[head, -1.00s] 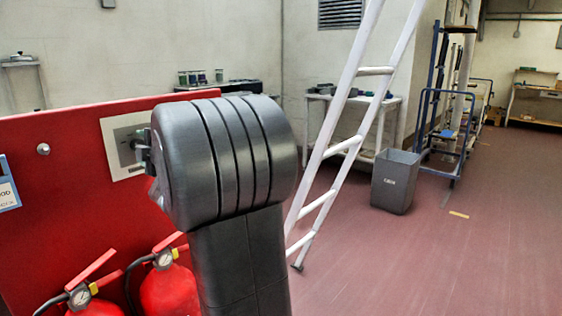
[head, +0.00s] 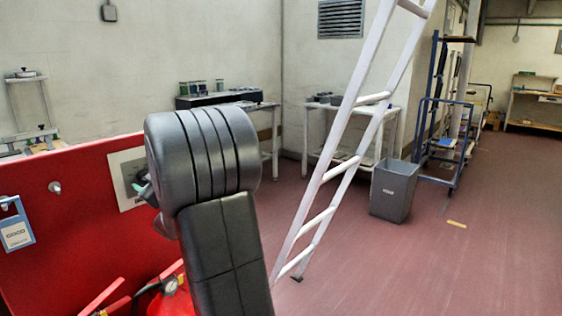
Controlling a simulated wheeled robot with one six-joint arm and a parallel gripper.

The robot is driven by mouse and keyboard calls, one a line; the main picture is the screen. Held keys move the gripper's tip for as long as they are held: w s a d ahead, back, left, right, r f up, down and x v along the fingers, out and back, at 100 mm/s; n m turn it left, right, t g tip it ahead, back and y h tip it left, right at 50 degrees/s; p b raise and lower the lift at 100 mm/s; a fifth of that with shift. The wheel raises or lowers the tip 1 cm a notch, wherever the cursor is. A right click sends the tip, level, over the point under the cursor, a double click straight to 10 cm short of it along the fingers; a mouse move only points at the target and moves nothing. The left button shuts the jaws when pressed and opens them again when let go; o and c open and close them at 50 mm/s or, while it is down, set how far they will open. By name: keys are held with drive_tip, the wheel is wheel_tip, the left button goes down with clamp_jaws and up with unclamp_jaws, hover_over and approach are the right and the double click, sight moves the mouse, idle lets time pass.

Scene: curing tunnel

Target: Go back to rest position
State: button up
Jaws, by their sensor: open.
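My dark grey arm stands in the middle left of the head view, with a thick ribbed joint at its top. It hides much of what lies behind it. A small grey-green piece shows at the joint's left edge, in front of a pale plate with a dial (head: 128,178) on the red panel (head: 85,210). I cannot tell whether that piece belongs to my gripper. My gripper is otherwise hidden behind the arm. A tag marked GOOD (head: 16,232) hangs on a knob at the panel's left.
A red fire extinguisher (head: 172,300) stands low beside my arm. A white ladder (head: 343,170) leans right of it. A grey bin (head: 394,190), a white table (head: 315,133) and a blue trolley (head: 447,145) stand behind.

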drive_tip(key=m+p, duration=0.8)
drive_tip(key=p, duration=0.1)
drive_tip(key=shift+y, duration=0.3)
drive_tip(key=shift+d, duration=0.1)
